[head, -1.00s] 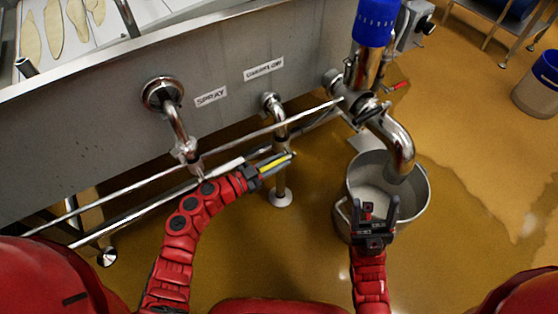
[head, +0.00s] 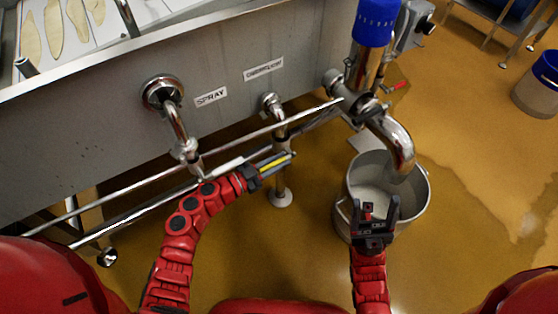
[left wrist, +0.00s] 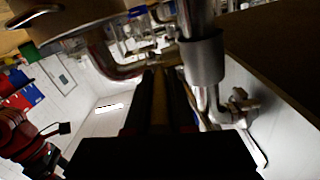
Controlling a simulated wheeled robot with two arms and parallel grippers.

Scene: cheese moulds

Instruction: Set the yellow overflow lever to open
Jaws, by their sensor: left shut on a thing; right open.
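The yellow overflow lever (head: 271,163) shows as a yellow strip between the fingers of my left gripper (head: 276,164). The gripper is shut on it, beside the vertical overflow pipe (head: 281,135) below the OVERFLOW label (head: 263,68). In the left wrist view the yellow lever (left wrist: 159,100) runs between the dark fingers, with a grey pipe collar close on its right. The lever's pivot is hidden. My right gripper (head: 377,208) is open and empty, in front of the steel bucket (head: 419,196).
A spray pipe (head: 177,125) hangs left of the overflow pipe. Horizontal steel rails (head: 130,180) run along the tank wall (head: 60,130). A large curved outlet (head: 397,140) with a red-handled valve (head: 398,86) ends over the bucket.

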